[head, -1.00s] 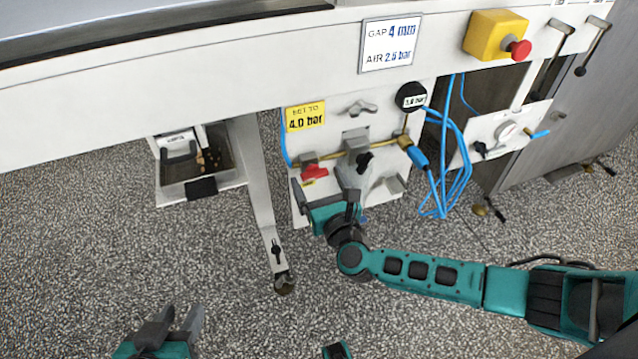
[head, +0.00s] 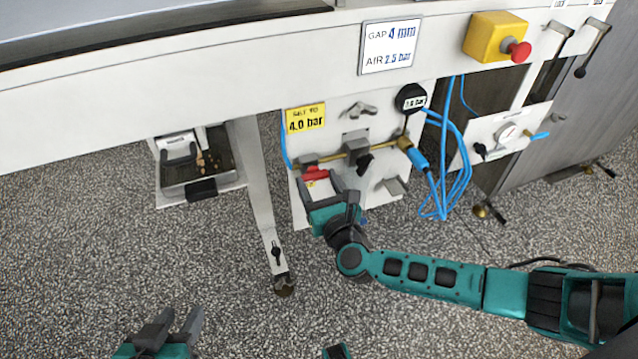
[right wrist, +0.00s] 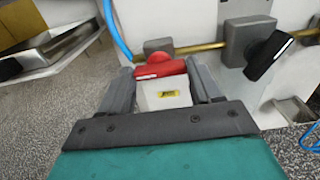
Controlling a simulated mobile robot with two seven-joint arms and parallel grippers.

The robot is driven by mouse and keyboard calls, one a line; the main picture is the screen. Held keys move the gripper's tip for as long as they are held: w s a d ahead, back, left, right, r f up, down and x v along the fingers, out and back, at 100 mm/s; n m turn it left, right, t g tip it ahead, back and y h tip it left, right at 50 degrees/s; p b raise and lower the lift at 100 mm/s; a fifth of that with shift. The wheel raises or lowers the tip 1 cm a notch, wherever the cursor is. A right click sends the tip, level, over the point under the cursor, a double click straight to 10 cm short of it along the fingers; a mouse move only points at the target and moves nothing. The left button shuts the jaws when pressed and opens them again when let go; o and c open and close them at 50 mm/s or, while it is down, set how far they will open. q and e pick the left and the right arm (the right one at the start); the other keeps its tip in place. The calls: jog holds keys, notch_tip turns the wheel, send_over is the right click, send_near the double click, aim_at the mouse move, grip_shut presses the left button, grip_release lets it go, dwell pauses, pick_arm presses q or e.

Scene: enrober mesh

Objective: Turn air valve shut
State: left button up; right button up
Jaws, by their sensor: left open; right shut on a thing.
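The red valve handle (head: 316,173) sits below the left end of a brass pipe (head: 335,154) on a white panel under the machine. It also shows in the right wrist view (right wrist: 160,69), lying roughly along the pipe. A white piece with a yellow label (right wrist: 167,94) shows between the fingers. My left gripper (head: 170,322) is open and empty, low over the floor at the bottom left.
A black knob (head: 364,164), a round gauge (head: 411,97) and blue hoses (head: 460,165) lie right of the handle. A yellow "4.0 bar" label (head: 305,118) is above it. A machine leg (head: 262,190) and a tray (head: 205,186) stand to the left.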

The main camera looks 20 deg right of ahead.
jog(key=shift+s+f+n, duration=0.1)
jog(key=shift+n, duration=0.9)
jog(key=n, duration=0.2)
jog(key=shift+n+p, duration=0.4)
jog(key=shift+n, duration=0.9)
jog(key=n+p, duration=0.1)
jog(key=n, duration=0.1)
jog(key=shift+n, duration=0.4)
jog(key=n+p, duration=0.1)
jog(key=n, duration=0.3)
jog(key=shift+p, duration=0.3)
pick_arm(q)
jog(key=shift+s+a+r+p, duration=0.15)
jog(key=shift+a+r+p, duration=0.15)
jog(key=shift+r, duration=0.3)
jog(key=shift+s+a+r+p, duration=0.2)
jog(key=shift+a+r, duration=0.1)
jog(key=shift+r, duration=0.25)
pick_arm(e)
jog(key=shift+n, duration=2.3)
